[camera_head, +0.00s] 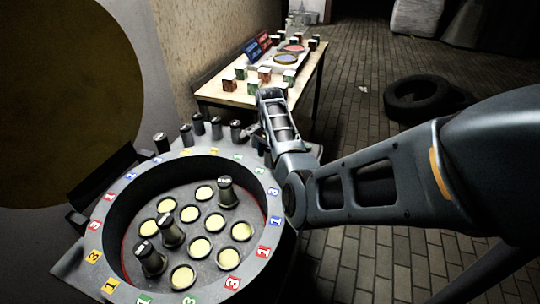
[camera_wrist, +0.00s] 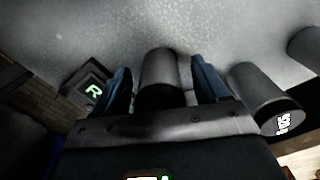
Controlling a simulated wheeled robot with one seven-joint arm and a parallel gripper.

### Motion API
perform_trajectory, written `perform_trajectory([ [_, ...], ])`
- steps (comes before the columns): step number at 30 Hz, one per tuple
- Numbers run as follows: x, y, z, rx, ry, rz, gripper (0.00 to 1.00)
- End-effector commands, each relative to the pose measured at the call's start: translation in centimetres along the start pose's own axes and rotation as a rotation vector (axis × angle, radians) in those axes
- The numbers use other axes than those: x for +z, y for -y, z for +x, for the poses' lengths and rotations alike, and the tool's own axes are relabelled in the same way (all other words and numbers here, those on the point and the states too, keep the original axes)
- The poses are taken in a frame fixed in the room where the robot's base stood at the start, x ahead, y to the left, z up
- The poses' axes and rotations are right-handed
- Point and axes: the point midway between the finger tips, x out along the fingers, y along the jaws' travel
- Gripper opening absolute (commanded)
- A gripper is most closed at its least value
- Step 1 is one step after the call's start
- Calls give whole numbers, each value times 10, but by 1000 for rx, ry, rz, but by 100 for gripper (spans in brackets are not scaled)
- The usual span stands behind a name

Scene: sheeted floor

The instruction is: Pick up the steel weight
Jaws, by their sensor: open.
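In the wrist view a dark grey metal cylinder (camera_wrist: 160,78), which looks like a steel weight, stands between the two blue fingers of my gripper (camera_wrist: 160,88). The fingers are open, one on each side of it, with a narrow gap visible. In the head view a row of similar dark weights (camera_head: 198,124) stands behind the round drum. My arm's end is near the right end of that row; my fingers cannot be made out there.
Another cylinder (camera_wrist: 258,92) with a white label stands close to my right finger. A dark block with a green R (camera_wrist: 90,90) lies left. The drum (camera_head: 271,190) holds yellow discs and 3 dark cylinders. A table (camera_head: 240,97) with small boxes stands behind; a tyre (camera_head: 415,98) lies right.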

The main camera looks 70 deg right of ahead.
Motion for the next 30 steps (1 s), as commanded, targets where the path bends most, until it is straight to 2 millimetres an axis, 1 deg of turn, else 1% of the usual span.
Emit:
perform_trajectory([
  [2, 0, 0, 0, 0, 0, 0, 73],
  [3, 0, 0, 0, 0, 0, 0, 72],
  [24, 0, 0, 0, 0, 0, 0, 5],
  [30, 0, 0, -1, 0, -1, 0, 5],
])
